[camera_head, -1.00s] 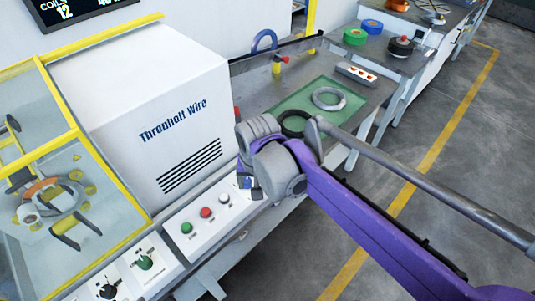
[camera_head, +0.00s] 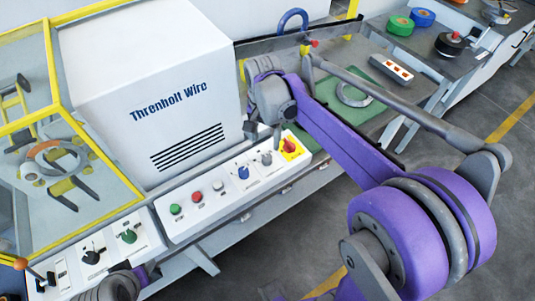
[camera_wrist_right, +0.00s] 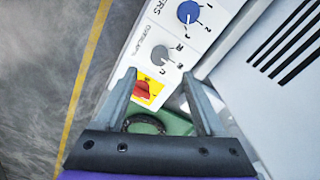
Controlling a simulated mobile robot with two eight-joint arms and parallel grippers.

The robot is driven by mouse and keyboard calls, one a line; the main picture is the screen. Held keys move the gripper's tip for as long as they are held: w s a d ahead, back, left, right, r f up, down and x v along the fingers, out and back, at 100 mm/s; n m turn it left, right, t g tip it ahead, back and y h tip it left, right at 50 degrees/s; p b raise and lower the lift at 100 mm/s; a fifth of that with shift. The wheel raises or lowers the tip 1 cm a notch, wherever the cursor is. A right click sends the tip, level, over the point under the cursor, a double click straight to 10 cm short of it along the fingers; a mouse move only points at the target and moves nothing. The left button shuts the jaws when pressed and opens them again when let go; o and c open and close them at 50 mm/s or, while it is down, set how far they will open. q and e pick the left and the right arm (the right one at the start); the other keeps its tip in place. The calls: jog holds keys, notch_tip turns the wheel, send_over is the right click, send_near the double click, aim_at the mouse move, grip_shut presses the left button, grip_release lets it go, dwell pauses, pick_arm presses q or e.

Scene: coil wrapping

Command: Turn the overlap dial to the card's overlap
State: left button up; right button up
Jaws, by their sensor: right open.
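The overlap dial is a grey knob (camera_head: 266,158) on the white control panel, right of the blue dial. In the right wrist view the grey dial (camera_wrist_right: 160,56) has its label printed beside it. My right gripper (camera_head: 264,135) is open and empty, its fingers pointing down above the panel near the grey dial. In the right wrist view its two fingertips (camera_wrist_right: 159,76) stand apart, with the grey dial just beyond the gap between them. I see no contact, and the dial's exact setting is too small to read. My left gripper is not visible. No card shows.
The blue layers dial (camera_head: 243,172) and a red knob on a yellow plate (camera_head: 291,147) flank the grey dial closely. Green, red and white buttons sit further left. The white Threnholt Wire housing (camera_head: 150,90) rises behind the panel. A grey coil (camera_head: 354,94) lies on a green mat.

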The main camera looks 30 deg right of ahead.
aim_at(267, 158)
notch_tip(267, 158, down, 9)
jog(key=shift+s+f+b, duration=0.1)
jog(key=shift+b, duration=0.25)
grip_shut()
dwell(0.3)
